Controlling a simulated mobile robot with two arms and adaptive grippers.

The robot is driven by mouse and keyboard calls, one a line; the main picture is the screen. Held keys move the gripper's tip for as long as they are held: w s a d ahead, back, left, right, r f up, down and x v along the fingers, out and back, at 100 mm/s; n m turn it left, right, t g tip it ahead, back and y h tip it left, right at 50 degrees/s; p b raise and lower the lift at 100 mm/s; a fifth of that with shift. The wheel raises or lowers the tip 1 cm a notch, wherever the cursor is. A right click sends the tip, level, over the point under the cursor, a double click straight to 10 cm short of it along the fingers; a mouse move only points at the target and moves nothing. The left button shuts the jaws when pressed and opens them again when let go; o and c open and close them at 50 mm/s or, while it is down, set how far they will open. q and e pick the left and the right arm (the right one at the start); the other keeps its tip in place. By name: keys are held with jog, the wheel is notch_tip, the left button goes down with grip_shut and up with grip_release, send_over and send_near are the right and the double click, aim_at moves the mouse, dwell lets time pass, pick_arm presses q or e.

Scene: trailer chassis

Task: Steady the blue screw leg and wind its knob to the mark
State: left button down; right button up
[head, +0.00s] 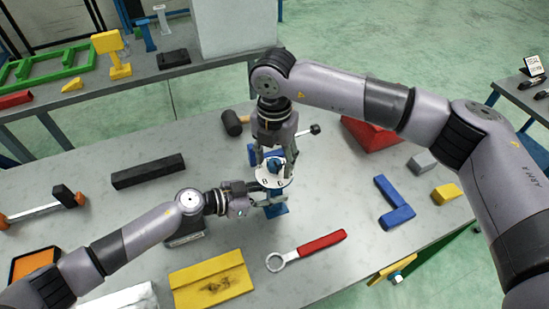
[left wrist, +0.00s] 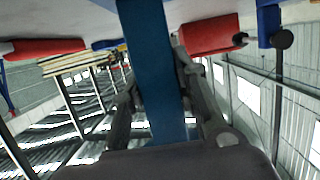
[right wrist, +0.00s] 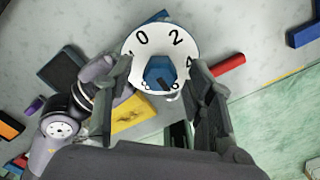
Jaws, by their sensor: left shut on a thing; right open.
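The blue screw leg (head: 276,209) stands upright near the middle of the bench. A white numbered dial (head: 262,183) sits on it, with the blue knob (head: 275,164) on top. My left gripper (head: 268,198) is shut on the leg's post below the dial; the blue post (left wrist: 155,60) runs between its fingers in the left wrist view. My right gripper (head: 274,160) points down from above, open, with a finger on each side of the knob. In the right wrist view the knob (right wrist: 159,71) has a dark pointer towards the lower right; the dial's lower part is partly hidden.
A red-handled ring wrench (head: 320,243), a yellow plate (head: 211,280) and a blue angle piece (head: 394,203) lie in front and to the right. A black bar (head: 148,171) and a mallet (head: 232,122) lie left and behind. A red block (head: 368,134) is behind right.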

aim_at(275, 161)
notch_tip(275, 161, up, 12)
dwell(0.4)
jog(key=shift+f, duration=0.1)
pick_arm(q)
jog(key=c, duration=1)
grip_release()
jog(key=shift+o, duration=0.2)
jog(key=shift+p+v, duration=0.5)
jog(key=shift+v, duration=0.45)
jog(key=p+v, duration=0.1)
jog(key=v, duration=0.5)
jog(key=shift+p, duration=0.4)
pick_arm(e)
notch_tip(275, 161, up, 3)
jog(key=shift+f, duration=0.1)
pick_arm(q)
jog(key=shift+a, duration=0.1)
